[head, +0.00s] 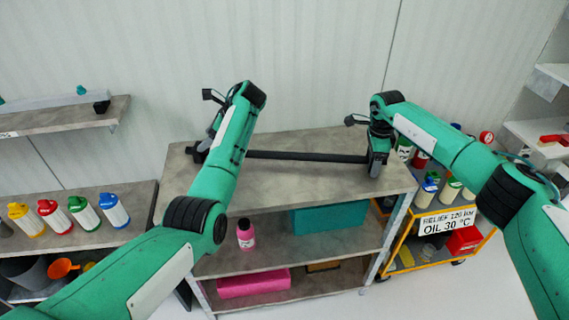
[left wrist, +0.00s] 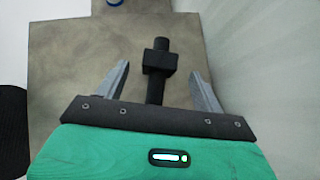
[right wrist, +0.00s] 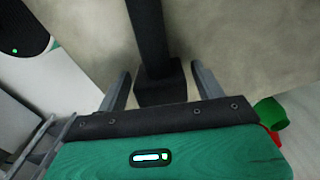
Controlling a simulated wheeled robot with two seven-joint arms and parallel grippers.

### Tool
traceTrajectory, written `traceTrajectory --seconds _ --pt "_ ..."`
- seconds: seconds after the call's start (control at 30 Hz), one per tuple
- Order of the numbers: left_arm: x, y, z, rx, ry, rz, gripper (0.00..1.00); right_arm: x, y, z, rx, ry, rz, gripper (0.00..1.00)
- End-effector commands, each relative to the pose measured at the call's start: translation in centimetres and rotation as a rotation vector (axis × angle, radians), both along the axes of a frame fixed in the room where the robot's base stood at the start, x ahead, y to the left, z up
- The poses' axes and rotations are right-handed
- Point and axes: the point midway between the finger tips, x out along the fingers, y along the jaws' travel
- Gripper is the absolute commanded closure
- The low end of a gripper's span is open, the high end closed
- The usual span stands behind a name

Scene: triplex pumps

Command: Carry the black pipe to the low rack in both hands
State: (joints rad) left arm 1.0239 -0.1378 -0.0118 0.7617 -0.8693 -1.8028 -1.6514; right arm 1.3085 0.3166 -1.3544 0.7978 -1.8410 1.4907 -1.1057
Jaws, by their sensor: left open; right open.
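The black pipe (head: 305,157) lies across the grey top of a shelf unit (head: 290,185) in the head view. My left gripper (head: 202,150) is at its left end and my right gripper (head: 377,158) at its right end. In the left wrist view the open fingers (left wrist: 160,70) stand either side of the pipe's end with its square collar (left wrist: 160,62), with gaps. In the right wrist view the open fingers (right wrist: 160,72) stand either side of the pipe's other square collar (right wrist: 160,85). I cannot tell which shelf is the low rack.
A lower shelf at the left carries several coloured bottles (head: 80,213). A wall shelf (head: 60,117) hangs above it. A yellow cart (head: 430,250) with bottles and a sign stands to the right. The unit's shelves hold a pink bottle (head: 245,235) and boxes. The unit's top in front of the pipe is clear.

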Motion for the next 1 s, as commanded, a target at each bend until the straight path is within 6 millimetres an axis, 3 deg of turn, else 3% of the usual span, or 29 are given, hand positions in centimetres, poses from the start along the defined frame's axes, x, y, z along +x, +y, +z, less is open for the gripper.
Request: traceTrajectory --seconds 0.2,0.43,0.8,1.0 --pt "0.0 -2.4 2.4 -0.001 0.000 -0.001 0.31 0.0 0.0 0.0 0.000 0.000 0.000 0.31" --pt "0.0 -3.1 3.1 0.000 0.001 -0.001 0.31 0.1 0.0 1.0 0.001 -0.003 0.000 0.31" --pt "0.0 -3.1 3.0 0.000 0.001 -0.001 0.31 0.1 0.0 8.4 0.000 -0.004 0.000 0.31" --pt "0.0 -3.1 3.0 0.000 0.001 -0.001 0.31 0.1 0.0 11.2 0.000 -0.001 0.000 0.31"
